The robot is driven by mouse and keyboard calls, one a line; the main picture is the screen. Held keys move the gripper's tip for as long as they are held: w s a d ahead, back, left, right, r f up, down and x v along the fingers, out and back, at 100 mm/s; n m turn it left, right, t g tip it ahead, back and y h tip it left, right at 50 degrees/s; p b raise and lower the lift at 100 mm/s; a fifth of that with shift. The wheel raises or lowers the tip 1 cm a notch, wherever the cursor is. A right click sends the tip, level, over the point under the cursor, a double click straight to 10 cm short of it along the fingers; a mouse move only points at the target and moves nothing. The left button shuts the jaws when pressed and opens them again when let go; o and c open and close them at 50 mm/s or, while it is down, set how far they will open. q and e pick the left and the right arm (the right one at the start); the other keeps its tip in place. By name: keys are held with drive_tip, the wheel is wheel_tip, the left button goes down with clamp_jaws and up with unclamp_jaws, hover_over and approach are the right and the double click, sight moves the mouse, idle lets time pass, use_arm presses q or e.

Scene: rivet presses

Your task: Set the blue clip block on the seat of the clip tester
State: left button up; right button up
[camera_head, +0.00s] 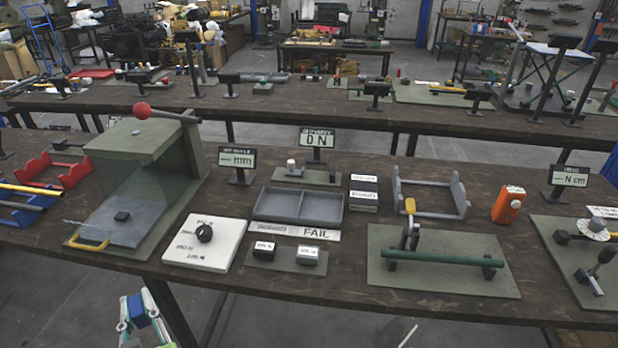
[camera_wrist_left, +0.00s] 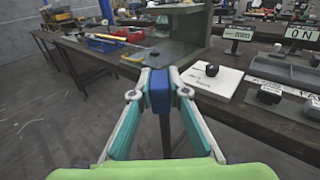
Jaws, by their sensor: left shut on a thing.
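The blue clip block (camera_head: 134,305) is held upright between the fingertips of my left gripper (camera_head: 138,314), in front of and below the near table's edge. In the left wrist view the blue block (camera_wrist_left: 159,90) is between the two pads of my left gripper (camera_wrist_left: 160,95). No thing is clearly marked as the clip tester. A small green plate with a pale post (camera_head: 291,167) stands before a display (camera_head: 317,138) that seems to read 0 N; I cannot tell whether it is the tester. My right gripper is out of view.
A large green press (camera_head: 183,154) with a red-knobbed lever stands at the near table's left. A white dial panel (camera_head: 221,242), a grey two-part tray (camera_head: 332,217) and a green-plated lever fixture (camera_head: 484,279) fill the middle. The table's front edge (camera_head: 330,296) lies beyond my gripper.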

use_arm(q)
drive_tip(key=shift+d, duration=0.3)
drive_tip(key=s+d+f+m+t+h, duration=0.1)
drive_tip(key=s+d+m+t+h, duration=0.1)
drive_tip(key=d+m+h, duration=0.4)
drive_tip(key=d+h, duration=0.3)
drive_tip(key=shift+d+t, duration=0.25)
drive_tip(key=shift+t, duration=0.05)
